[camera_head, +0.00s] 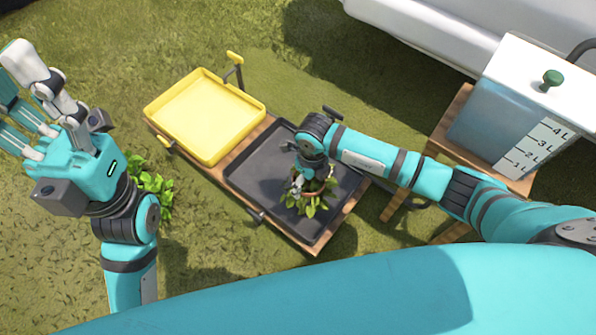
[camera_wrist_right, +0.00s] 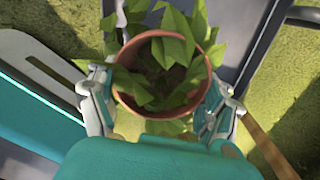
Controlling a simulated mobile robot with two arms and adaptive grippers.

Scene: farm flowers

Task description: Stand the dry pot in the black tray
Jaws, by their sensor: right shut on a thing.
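A terracotta pot with a leafy green plant (camera_head: 310,205) is at the black tray (camera_head: 255,180), over its lower right half. My right gripper (camera_head: 305,185) is shut on the pot, coming from above. In the right wrist view the pot (camera_wrist_right: 124,97) shows its round rim and soil, with one finger on each side. I cannot tell whether the pot's base touches the tray floor. My left gripper (camera_head: 22,130) is raised at the far left, its fingers spread and empty, away from the trays.
A yellow tray (camera_head: 150,107) sits beside the black tray on the same wooden stand. A water tank (camera_head: 500,110) with litre marks stands on a wooden table at right. Another green plant (camera_head: 155,188) shows behind my left arm. Grass lies around.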

